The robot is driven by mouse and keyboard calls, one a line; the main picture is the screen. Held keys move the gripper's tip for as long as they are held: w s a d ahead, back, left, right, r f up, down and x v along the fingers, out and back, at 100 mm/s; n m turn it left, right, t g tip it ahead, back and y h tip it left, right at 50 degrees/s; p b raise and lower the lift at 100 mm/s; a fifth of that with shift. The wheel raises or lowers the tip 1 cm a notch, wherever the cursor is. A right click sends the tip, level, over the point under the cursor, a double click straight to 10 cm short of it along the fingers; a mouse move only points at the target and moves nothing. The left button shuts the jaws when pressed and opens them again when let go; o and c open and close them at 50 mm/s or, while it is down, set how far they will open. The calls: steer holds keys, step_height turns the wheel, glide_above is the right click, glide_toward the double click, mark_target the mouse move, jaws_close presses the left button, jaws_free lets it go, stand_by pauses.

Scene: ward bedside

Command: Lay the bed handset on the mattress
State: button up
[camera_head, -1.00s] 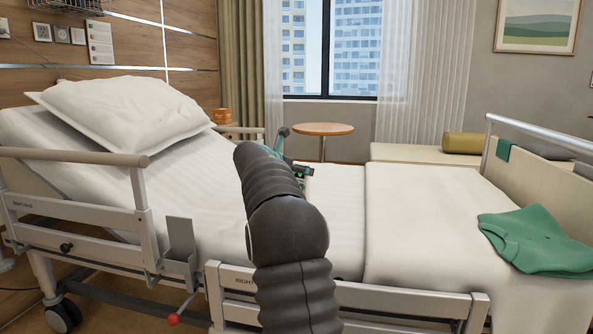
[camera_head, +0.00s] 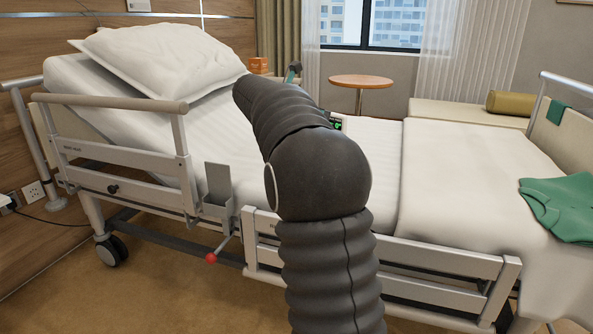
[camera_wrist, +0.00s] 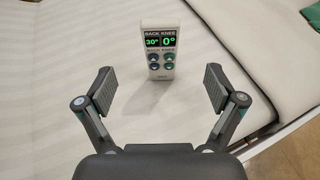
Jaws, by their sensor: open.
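The bed handset (camera_wrist: 159,50) is a pale remote with a dark screen reading 30° and 0° in green above several round buttons. In the wrist view it is over the white mattress (camera_wrist: 60,60), ahead of my gripper (camera_wrist: 159,88), with a shadow on its near side. I cannot tell if it lies flat or stands tilted. My gripper is open, its two fingers wide apart and clear of the handset. In the head view the handset (camera_head: 338,124) shows only partly beside my dark arm, above the mattress (camera_head: 375,150); my gripper is mostly hidden there.
The bed's near side rails (camera_head: 110,100) and a grey holder (camera_head: 218,190) stand along the near edge. A pillow (camera_head: 160,55) lies on the raised back section. A folded blanket (camera_head: 460,180) and green cloth (camera_head: 560,205) cover the foot end. A round table (camera_head: 361,83) stands beyond.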

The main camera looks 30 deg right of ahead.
steer(key=s+a+f+m+y, duration=0.4)
steer(key=s+a+f+m, duration=0.2)
steer(key=s+a, duration=0.4)
steer(key=s+a+f+m+t+y, duration=0.1)
steer(key=s+a+f+m+y, duration=0.3)
steer(key=s+a+f+m, duration=0.3)
steer(key=s+a+f+m+y, duration=0.5)
steer(key=s+a, duration=0.9)
steer(key=s, duration=0.7)
step_height(320, 180, down, 2)
steer(key=m, duration=0.3)
steer(key=shift+a+m, duration=0.2)
steer(key=shift+m, duration=0.1)
step_height(320, 180, up, 4)
steer(key=p, duration=0.4)
steer(key=shift+r+p, duration=0.25)
steer(key=shift+p, duration=0.05)
